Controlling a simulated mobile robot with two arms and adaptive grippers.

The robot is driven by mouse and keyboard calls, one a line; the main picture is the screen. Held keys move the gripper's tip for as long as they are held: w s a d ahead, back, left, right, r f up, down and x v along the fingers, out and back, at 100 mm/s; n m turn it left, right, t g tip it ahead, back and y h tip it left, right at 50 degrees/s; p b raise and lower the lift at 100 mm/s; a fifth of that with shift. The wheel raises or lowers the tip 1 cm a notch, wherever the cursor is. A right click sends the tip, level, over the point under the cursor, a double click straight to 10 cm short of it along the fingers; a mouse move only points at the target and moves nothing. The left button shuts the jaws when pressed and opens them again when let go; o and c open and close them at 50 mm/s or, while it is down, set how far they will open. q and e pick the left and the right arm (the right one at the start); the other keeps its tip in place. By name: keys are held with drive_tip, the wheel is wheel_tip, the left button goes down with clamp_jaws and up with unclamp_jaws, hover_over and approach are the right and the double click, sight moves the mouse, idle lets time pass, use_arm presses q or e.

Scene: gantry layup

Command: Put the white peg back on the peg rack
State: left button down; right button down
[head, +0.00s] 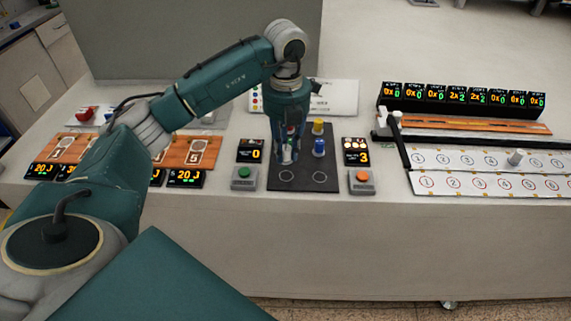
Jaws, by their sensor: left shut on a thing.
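My left gripper (288,160) points down over the left side of a dark mat (325,183). It is shut on a small pale thing, apparently the white peg, mostly hidden between the fingers. I cannot tell whether the peg touches the mat. To the right of the gripper, a yellow peg (318,127) and a blue peg (319,148) stand on the mat. Two empty circles show at the mat's front. A white cylinder (515,157) stands on the numbered white strips at the right. Which item is the peg rack is not clear. My right gripper is not in view.
A green button box (244,178) and an orange button box (362,181) flank the mat, with small displays behind them. A black rail (401,150) borders the numbered strips. Wooden boards (190,153) lie at the left. The table's front edge is clear.

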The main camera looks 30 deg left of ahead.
sight(286, 176)
use_arm(q)
drive_tip(key=shift+f, duration=0.8)
wheel_tip(286, 176, down, 3)
drive_tip(key=shift+f+p, duration=0.2)
drive_tip(key=shift+p, duration=0.35)
drive_tip(key=shift+f, duration=0.45)
drive_tip(key=shift+f, duration=0.1)
drive_tip(key=c, duration=1.6)
unclamp_jaws()
drive_tip(key=shift+o, duration=0.2)
